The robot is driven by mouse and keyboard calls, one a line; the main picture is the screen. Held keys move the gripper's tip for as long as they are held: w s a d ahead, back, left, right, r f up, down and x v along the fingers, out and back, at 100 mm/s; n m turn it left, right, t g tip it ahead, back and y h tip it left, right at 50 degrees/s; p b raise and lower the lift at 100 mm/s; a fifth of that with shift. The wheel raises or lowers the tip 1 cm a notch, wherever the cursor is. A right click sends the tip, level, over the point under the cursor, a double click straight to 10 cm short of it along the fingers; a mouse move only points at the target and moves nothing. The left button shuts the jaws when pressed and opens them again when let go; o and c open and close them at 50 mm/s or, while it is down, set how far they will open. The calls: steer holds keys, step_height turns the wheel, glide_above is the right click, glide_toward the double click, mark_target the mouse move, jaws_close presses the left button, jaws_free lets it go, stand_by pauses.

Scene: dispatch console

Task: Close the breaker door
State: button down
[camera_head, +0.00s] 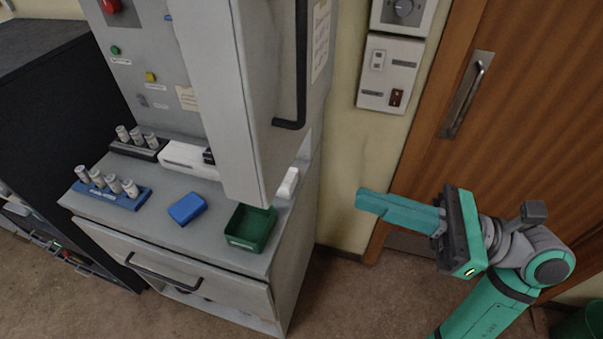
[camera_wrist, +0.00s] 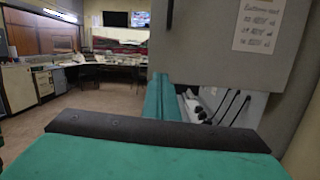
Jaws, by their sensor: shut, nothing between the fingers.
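The breaker door (camera_head: 228,90) is a tall grey panel standing open, swung out from the cabinet over the counter. A black bar handle (camera_head: 301,70) runs down its right-facing side and bends in at the bottom. My gripper (camera_head: 372,202) is shut and empty, to the right of the door and apart from it, in front of the wall and wooden door. In the wrist view, my green fingers (camera_wrist: 159,97) point ahead, side by side. A grey panel with a paper notice (camera_wrist: 259,25) fills the upper right there, and dark cables show below it.
The counter (camera_head: 165,185) below holds a green bin (camera_head: 250,228), a blue box (camera_head: 187,208) and racks of fuses (camera_head: 110,188). A drawer with a black handle (camera_head: 160,272) is underneath. A wooden door (camera_head: 510,110) stands behind my arm. Floor (camera_head: 340,290) is clear between.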

mark_target(279, 172)
steer(key=w+a, duration=0.1)
steer(key=a, duration=0.2)
steer(key=w+a+h, duration=0.1)
steer(key=w+a, duration=0.1)
steer(key=a, duration=0.2)
steer(key=w+a+h, duration=0.1)
steer(key=a, duration=0.3)
steer(key=shift+w+r, duration=0.1)
steer(key=shift+w, duration=0.2)
steer(key=shift+a, duration=0.1)
